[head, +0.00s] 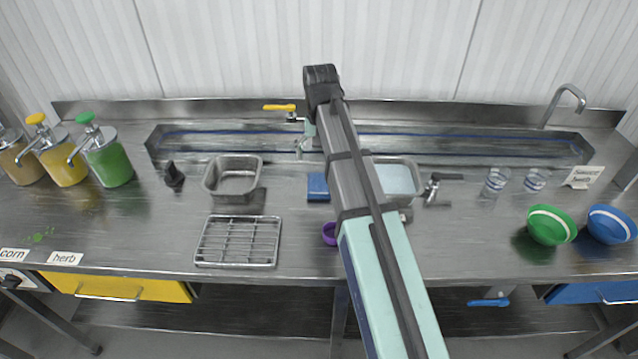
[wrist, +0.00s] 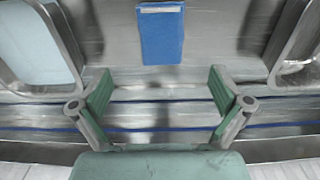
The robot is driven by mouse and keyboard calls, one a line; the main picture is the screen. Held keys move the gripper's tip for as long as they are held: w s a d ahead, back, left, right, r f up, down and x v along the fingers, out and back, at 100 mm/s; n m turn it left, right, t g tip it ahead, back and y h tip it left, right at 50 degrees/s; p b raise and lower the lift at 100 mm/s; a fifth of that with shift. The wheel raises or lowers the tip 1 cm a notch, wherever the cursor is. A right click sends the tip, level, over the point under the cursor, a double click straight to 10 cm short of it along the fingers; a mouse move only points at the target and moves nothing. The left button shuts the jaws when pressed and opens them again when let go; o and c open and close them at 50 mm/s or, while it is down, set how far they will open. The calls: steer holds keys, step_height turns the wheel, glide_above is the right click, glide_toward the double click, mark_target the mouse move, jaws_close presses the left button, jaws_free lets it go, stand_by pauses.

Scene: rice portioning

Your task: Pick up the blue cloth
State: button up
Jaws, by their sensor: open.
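The blue cloth (head: 318,187) lies flat on the steel counter between two metal pans, partly beside my arm in the head view. In the wrist view the blue cloth (wrist: 162,38) is a blue rectangle with a pale strip at its upper end. My gripper (wrist: 160,92) is open and empty, its green-padded fingers spread wide. The cloth lies above the fingers in the wrist picture, apart from them and not between them. In the head view my arm hides most of the gripper, which is over the back trough.
An empty metal pan (head: 233,182) stands left of the cloth; a pan with pale blue contents (head: 397,181) stands right. A wire rack (head: 238,242) and a purple object (head: 329,233) are in front. A yellow-handled tap (head: 280,107) stands behind, close to my arm.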

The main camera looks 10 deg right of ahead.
mark_target(319, 183)
steer(key=shift+w+a+f+p, duration=0.1)
steer(key=shift+f+p, duration=0.6)
steer(key=shift+f, duration=1.8)
steer(key=shift+w+f+p, duration=0.1)
steer(key=shift+f+p, duration=0.55)
steer(key=shift+f, duration=1.8)
steer(key=shift+s, duration=0.1)
steer(key=c, duration=1.1)
